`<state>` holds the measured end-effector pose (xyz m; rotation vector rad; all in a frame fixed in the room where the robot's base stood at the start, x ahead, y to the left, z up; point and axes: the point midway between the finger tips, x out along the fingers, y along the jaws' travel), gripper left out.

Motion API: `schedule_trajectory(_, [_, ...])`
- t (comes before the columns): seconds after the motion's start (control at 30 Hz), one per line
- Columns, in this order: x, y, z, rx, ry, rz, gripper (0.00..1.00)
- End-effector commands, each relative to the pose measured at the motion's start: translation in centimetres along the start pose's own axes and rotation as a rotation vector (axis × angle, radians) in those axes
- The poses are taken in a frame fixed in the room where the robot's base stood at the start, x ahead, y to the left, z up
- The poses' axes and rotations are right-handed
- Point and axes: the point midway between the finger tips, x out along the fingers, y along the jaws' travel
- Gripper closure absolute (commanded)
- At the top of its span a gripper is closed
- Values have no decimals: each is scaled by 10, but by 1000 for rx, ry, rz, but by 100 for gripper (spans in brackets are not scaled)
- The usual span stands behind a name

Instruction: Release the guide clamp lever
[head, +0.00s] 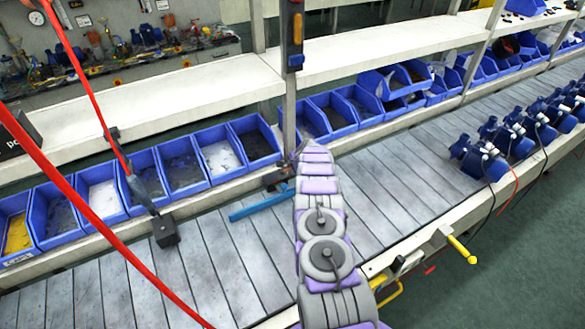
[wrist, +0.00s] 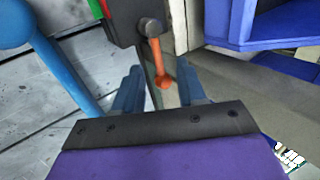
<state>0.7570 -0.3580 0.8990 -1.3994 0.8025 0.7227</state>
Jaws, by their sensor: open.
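In the wrist view, a short orange lever (wrist: 161,72) hangs down from a round grey pivot on a dark block (wrist: 125,18); I take it for the guide clamp lever. My gripper (wrist: 160,84) is open, with its two blue-grey fingers on either side of the lever in the picture. I cannot tell whether either finger touches it. A blue guide bar (wrist: 62,72) with a rounded end runs at the left. In the head view, the blue bar (head: 262,201) lies over the conveyor left of my arm. The lever is hidden there behind my arm.
Blue bins (head: 182,162) line the conveyor's (head: 210,262) far side, and one (wrist: 285,22) shows in the wrist view. A post (head: 291,75) stands behind my arm. Blue pumps (head: 483,155) sit at right. A yellow-handled lever (head: 461,249) projects from the near rail. Red hoses hang at left.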

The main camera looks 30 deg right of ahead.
Motion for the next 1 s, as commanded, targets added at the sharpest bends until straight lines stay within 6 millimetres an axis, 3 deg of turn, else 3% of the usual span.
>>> schedule_trajectory(0.27, [-2,-2,5,-3,2,0,62])
schedule_trajectory(0.67, [0,0,0,0,0,0,100])
schedule_trajectory(1.0, [0,0,-2,1,4,-1,100])
